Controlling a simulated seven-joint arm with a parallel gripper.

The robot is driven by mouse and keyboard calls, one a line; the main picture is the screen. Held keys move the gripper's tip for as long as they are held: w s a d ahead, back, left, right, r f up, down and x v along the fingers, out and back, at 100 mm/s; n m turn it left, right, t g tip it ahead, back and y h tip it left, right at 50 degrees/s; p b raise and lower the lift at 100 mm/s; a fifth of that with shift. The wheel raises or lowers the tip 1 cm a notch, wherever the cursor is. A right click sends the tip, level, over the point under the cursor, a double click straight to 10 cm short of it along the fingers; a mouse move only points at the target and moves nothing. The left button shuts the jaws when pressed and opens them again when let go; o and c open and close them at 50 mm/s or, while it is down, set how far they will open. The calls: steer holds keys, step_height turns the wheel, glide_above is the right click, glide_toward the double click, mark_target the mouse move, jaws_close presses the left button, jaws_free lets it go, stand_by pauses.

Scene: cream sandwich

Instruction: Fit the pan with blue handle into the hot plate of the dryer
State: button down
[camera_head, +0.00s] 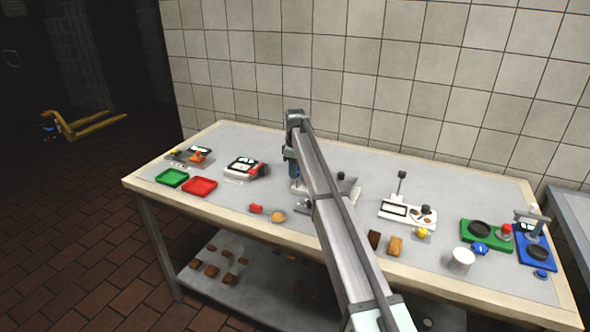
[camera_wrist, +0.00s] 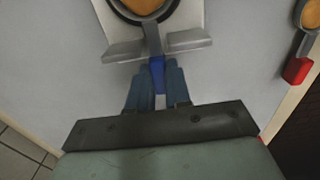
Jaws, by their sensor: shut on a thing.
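The pan with blue handle shows at the top of the wrist view, its round bowl (camera_wrist: 145,5) dark-rimmed with tan content. My gripper (camera_wrist: 156,78) is shut on its blue handle (camera_wrist: 157,72), the fingers on both sides of it. The pan is over a pale plate with grey side pieces (camera_wrist: 125,49), likely the hot plate of the dryer; I cannot tell whether it is seated there. In the head view my arm hides the pan and most of this grey device (camera_head: 343,187). My gripper (camera_head: 293,172) is partly visible beside the arm.
A second pan with a red handle (camera_head: 256,209) lies to the left, near the front edge; it shows at right in the wrist view (camera_wrist: 298,70). Red (camera_head: 199,188) and green (camera_head: 172,177) trays stand at left. Green (camera_head: 470,238) and blue (camera_head: 545,263) stations stand at right.

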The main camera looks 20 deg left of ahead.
steer(key=shift+f, duration=0.2)
steer(key=c, duration=1)
jaws_free()
steer(key=shift+r, duration=0.1)
step_height(320, 180, up, 14)
steer(key=shift+f, duration=0.15)
